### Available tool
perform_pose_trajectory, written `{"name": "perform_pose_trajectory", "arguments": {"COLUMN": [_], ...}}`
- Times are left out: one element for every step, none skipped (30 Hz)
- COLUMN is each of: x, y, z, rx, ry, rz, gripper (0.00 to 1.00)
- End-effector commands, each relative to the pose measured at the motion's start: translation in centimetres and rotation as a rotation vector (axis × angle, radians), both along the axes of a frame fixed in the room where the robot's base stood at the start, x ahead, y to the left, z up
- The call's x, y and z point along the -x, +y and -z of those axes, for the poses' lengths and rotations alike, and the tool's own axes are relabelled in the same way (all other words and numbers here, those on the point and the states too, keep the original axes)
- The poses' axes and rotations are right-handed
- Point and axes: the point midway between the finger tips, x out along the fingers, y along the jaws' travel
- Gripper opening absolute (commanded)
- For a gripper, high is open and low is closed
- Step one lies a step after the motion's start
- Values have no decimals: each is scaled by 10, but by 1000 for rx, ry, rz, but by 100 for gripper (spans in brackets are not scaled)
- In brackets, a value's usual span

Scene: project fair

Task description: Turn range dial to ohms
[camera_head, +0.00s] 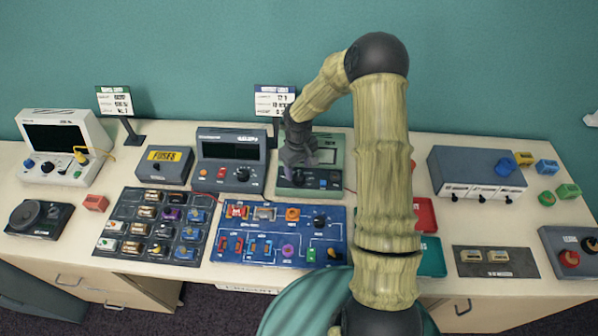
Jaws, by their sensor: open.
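A dark grey bench meter (204,167) with a wide black display stands near the back of the table. A round dark dial (242,174) with pale marks around it sits at the right of its front. A green instrument (309,189) stands just right of it, with small dark knobs (322,183) on its front. My gripper (298,164) is dark and points down over the left part of the green instrument, right of the grey meter's dial. It looks empty and is open. The fingertips are small, and I cannot tell whether they touch the instrument. Dial lettering is too small to read.
A blue circuit board (222,256) and a tray of components (128,228) lie in front. A fuse box (164,169) and white oscilloscope (92,128) stand left. A grey box (470,166) stands right. Sign stands (132,138) rise behind. My arm hides part of the table's middle.

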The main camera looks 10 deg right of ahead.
Motion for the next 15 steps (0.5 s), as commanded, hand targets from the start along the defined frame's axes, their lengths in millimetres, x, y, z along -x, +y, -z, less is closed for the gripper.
{"name": "perform_pose_trajectory", "arguments": {"x": [1,1,1,1,1,1,1,1,1,0,0,0,0,0,0], "y": [0,0,0,0,0,0,0,0,0,0,0,0,0,0,0], "z": [8,12,18,21,25,29,31,33,34,35,36,36,37,37,36], "rx": [0,0,0,0,0,0,0,0,1,1,0,0,0,0,0], "ry": [6,4,4,4,4,2,2,2,2,2,1,1,1,1,1], "rz": [1,0,0,0,0,-1,-1,-1,0,0,0,1,1,1,1], "gripper": [57,57,57,57,57,57,57,57,57,57,57,57,57,57,57]}}
